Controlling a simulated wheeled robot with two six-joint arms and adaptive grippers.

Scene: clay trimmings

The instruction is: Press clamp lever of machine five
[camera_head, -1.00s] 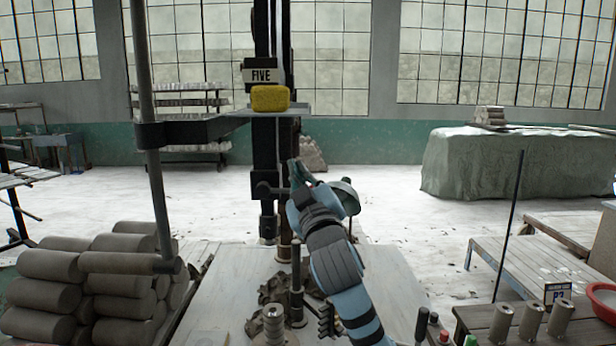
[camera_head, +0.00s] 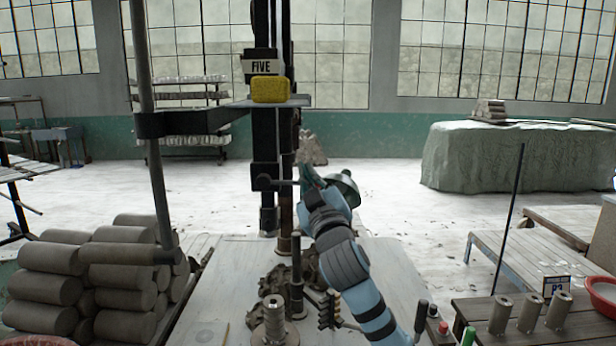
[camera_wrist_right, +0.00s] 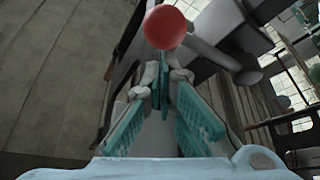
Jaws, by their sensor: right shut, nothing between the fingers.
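Machine five is the dark upright column with a "FIVE" sign (camera_head: 261,66) and a yellow block on its shelf. My right gripper (camera_head: 306,170) is beside the column, just right of a short horizontal bar (camera_head: 276,184). In the right wrist view my teal fingers (camera_wrist_right: 165,72) are shut and empty. A red ball knob (camera_wrist_right: 165,27) shows just past the fingertips there; whether they touch it I cannot tell. The knob does not show in the head view, so I cannot tell for certain that it belongs to the clamp lever. My left gripper is out of view.
Below the column a pale table (camera_head: 215,290) holds brown clay scraps and a threaded post (camera_head: 274,320). Clay cylinders (camera_head: 60,275) are stacked at left. Right are a black-handled lever (camera_head: 421,318), coloured buttons and a bench with cylinders (camera_head: 530,312). A covered table (camera_head: 500,160) stands behind.

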